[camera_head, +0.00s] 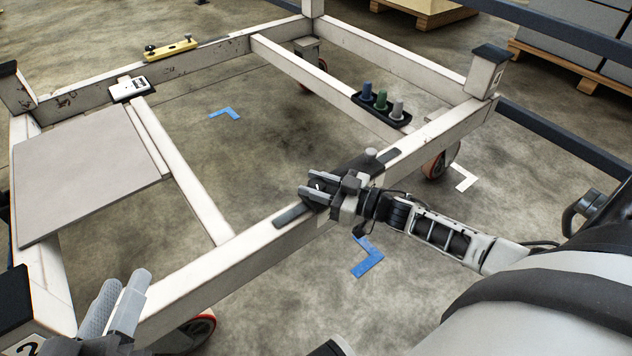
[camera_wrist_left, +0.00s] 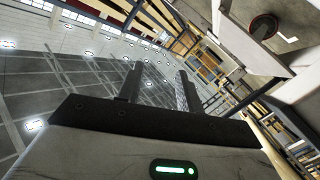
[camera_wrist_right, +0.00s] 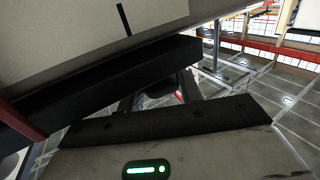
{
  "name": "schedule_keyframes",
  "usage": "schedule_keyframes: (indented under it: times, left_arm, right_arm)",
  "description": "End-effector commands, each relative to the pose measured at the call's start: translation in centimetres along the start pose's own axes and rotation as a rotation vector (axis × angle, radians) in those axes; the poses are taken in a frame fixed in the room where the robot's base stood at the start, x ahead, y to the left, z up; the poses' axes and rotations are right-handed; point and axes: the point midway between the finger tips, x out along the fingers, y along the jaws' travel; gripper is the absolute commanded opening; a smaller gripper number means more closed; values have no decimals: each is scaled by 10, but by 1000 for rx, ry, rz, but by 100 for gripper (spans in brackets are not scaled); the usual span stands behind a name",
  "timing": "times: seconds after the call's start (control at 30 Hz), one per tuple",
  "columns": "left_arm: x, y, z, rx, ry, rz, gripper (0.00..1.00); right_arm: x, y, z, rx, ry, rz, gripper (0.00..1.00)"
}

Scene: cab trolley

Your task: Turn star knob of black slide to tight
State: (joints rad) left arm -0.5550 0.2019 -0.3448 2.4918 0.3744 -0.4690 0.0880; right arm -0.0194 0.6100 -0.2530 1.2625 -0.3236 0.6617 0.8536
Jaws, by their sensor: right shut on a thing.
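The black slide (camera_head: 372,163) sits on the near rail of the white trolley frame, with a small grey knob (camera_head: 370,152) on top. My right gripper (camera_head: 318,191) is at this slide, over the near rail, shut on a dark part that I take to be the star knob; the fingers and wrist mostly hide it. In the right wrist view, a long black bar (camera_wrist_right: 110,85) crosses before the fingers, and a dark shape lies between them. My left gripper (camera_head: 120,303) is at the lower left, above the near rail's left end. Its fingers (camera_wrist_left: 158,88) are apart and empty.
A yellow slide (camera_head: 170,49) with dark knobs sits on the far rail, beside a white device (camera_head: 129,88). A grey panel (camera_head: 80,178) covers the frame's left. A black tray (camera_head: 384,110) holds blue, green and grey caps. The frame's middle is open to the floor.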

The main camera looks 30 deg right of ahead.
Motion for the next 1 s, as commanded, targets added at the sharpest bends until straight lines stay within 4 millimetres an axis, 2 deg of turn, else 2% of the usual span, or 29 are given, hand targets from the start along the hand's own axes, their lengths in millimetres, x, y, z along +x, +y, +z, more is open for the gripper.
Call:
schedule_keyframes:
  times: [0.1, 0.2, 0.6, 1.0]
  left_arm:
    - [0, 0, -4, 32, -22, -22, 36]
    - [-4, -7, 10, 69, -81, -55, 36]
    - [-9, -16, 15, 180, -152, -114, 36]
    - [-11, -18, 16, 211, -168, -128, 36]
  right_arm:
    - [0, -2, -4, 6, 0, 59, 13]
    - [0, -2, -4, 7, 0, 125, 13]
    - [0, -2, -2, 6, 0, 392, 13]
    - [-1, 0, 0, 1, -1, 503, 13]
